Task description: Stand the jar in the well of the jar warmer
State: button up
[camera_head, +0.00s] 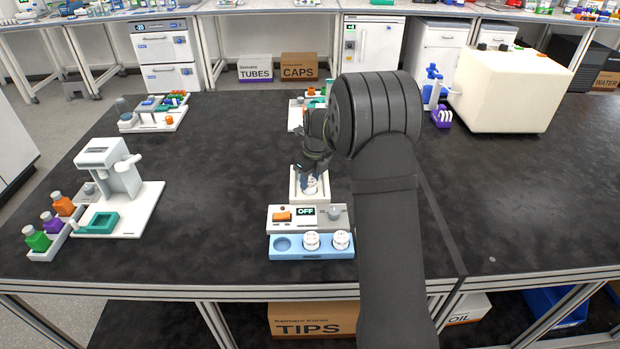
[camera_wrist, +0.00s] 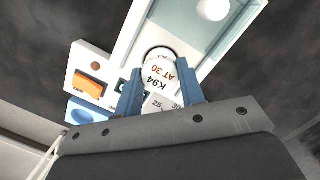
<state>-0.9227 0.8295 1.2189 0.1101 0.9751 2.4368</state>
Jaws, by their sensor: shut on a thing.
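The jar (camera_wrist: 160,72) is between my gripper's two blue fingers in the wrist view, its white lid marked "K94 AT 30". It also shows in the head view (camera_head: 312,184), partly hidden by my gripper (camera_head: 313,174). My gripper (camera_wrist: 160,97) is shut on the jar. The jar warmer (camera_head: 280,215) has a white block, an orange switch, a display reading OFF and a grey dial. The jar is over or in the white block behind the panel. My view does not show whether its base is down in the well.
A blue rack (camera_head: 310,255) stands in front of the warmer with an empty left recess (camera_head: 282,244) and two white-lidded jars (camera_head: 327,241). A white dispenser station (camera_head: 118,195) with coloured bottles stands at the left. The black bench is clear between them.

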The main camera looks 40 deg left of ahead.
jog(key=shift+f, duration=0.65)
jog(key=o, duration=1.4)
jog(key=shift+r, duration=0.1)
jog(key=shift+w+r, duration=0.1)
jog(key=shift+r, duration=3.35)
